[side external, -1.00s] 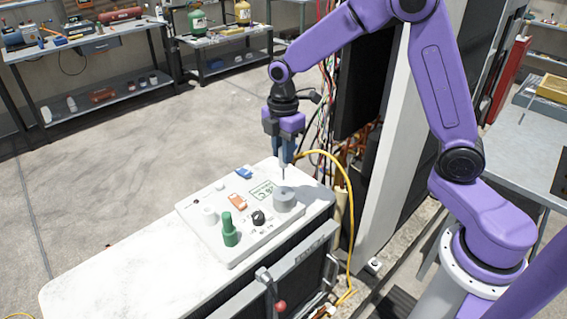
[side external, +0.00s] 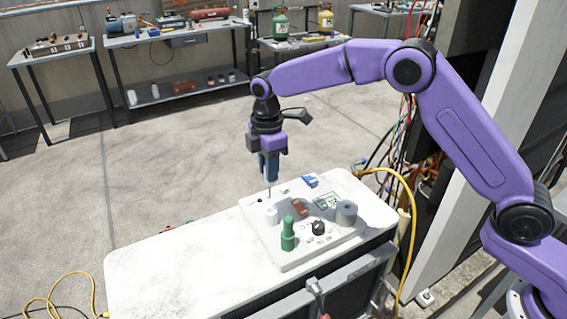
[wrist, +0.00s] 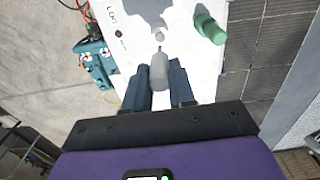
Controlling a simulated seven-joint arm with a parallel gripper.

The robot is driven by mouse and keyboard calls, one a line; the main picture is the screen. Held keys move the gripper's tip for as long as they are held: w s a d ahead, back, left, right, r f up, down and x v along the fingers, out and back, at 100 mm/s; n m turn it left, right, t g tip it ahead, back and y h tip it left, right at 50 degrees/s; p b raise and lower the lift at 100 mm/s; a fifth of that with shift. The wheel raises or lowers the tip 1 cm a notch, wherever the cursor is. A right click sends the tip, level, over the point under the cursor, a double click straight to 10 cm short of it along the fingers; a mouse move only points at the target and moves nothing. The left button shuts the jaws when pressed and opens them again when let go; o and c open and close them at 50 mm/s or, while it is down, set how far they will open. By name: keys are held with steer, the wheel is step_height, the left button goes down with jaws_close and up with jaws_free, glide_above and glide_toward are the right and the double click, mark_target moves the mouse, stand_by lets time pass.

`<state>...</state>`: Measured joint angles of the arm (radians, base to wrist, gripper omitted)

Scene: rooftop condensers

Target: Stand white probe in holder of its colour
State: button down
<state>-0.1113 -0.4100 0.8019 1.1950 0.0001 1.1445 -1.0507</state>
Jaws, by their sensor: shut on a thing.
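My gripper (side external: 269,178) is shut on the white probe, with its fingers on either side of the handle. The pale handle (wrist: 159,72) shows between the fingers in the wrist view. The probe's thin metal needle (side external: 269,191) points down. A small round white holder (side external: 271,214) stands on the light panel directly below the needle; it also shows in the wrist view (wrist: 159,36). The tip looks just above or at the holder's top; I cannot tell whether it has entered.
A green probe (side external: 288,234) stands in a green holder in front of the white one. The panel (side external: 290,262) also bears a grey holder (side external: 346,213), a black knob (side external: 318,228), a reddish-brown piece (side external: 300,207) and a blue piece (side external: 310,181). The white bench top (side external: 170,265) is clear at left.

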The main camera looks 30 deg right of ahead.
steer(key=shift+f, duration=1.9)
steer(key=shift+f, duration=2.45)
stand_by(1.1)
steer(key=c, duration=0.9)
jaws_free()
steer(key=shift+o, duration=0.2)
step_height(320, 180, up, 16)
steer(key=shift+r, duration=0.7)
steer(key=shift+s, duration=0.1)
